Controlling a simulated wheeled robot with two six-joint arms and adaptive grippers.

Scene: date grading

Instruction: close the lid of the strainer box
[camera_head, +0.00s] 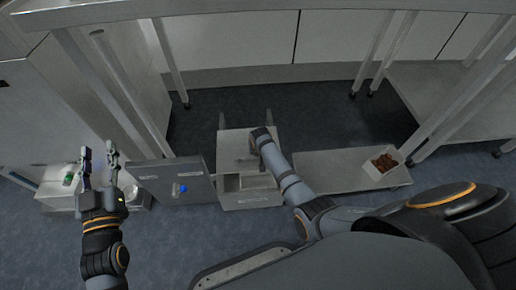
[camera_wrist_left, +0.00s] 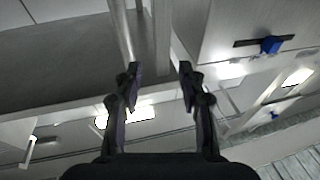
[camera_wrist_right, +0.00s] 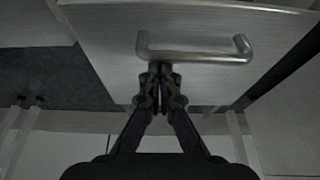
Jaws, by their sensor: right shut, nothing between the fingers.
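The strainer box (camera_head: 226,201) is a pale metal box in the middle of the head view. Its front part shows an open recess. A flat metal panel with a bar handle, seemingly its lid, lies behind that recess. The handle (camera_wrist_right: 195,54) shows large in the right wrist view. My right gripper (camera_wrist_right: 160,72) is shut and empty, its tips at the panel close to the handle's left part; contact cannot be told. In the head view my right arm hides part of the box. My left gripper (camera_head: 99,152) is open and empty, well left of the box.
A dark grey panel with a blue knob (camera_head: 180,188) stands just left of the box. A white tray (camera_head: 402,179) of brown dates sits on a low metal surface (camera_head: 335,183) at right. Table legs stand behind. A green-marked item (camera_head: 69,178) lies at far left.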

